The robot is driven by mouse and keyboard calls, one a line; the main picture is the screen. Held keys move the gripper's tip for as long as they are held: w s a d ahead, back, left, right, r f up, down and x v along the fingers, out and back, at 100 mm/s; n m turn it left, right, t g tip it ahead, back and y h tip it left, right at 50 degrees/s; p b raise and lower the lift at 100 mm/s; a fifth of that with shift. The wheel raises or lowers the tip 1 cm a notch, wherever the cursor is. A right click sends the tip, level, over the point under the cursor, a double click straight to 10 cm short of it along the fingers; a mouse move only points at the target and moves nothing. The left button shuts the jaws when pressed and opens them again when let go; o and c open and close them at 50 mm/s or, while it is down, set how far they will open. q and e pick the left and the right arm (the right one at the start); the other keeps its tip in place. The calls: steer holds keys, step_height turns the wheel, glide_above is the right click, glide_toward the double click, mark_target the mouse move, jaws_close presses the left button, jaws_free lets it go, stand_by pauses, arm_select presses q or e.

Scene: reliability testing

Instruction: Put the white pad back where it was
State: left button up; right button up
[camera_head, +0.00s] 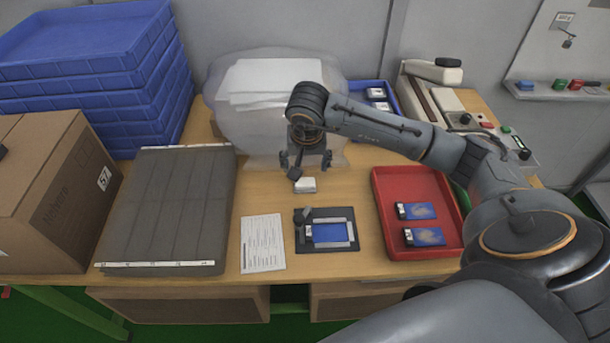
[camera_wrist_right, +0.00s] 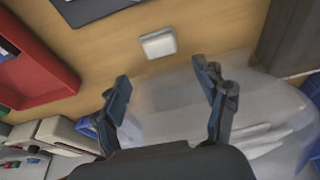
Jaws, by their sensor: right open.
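The white pad (camera_head: 305,185) lies on the wooden table, behind the dark fixture. It also shows in the right wrist view (camera_wrist_right: 158,43) as a small white block, lying flat and apart from the fingers. My right gripper (camera_head: 306,163) is above and just behind the pad. In the right wrist view the right gripper (camera_wrist_right: 166,82) has its two fingers spread wide, with nothing between them. The dark fixture (camera_head: 327,247) holds a blue piece (camera_head: 328,233) in a light frame, in front of the pad. My left gripper is not in view.
A clear plastic bag (camera_head: 222,110) with white sheets stands behind my gripper. A red tray (camera_head: 382,190) with two blue-and-white items is at right. A grey foam block (camera_head: 170,205), a paper sheet (camera_head: 263,243), blue crates (camera_head: 90,70) and a cardboard box (camera_head: 50,190) are left.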

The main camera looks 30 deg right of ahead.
steer(key=v, duration=0.3)
steer(key=shift+s+r, duration=0.1)
steer(key=shift+r, duration=0.3)
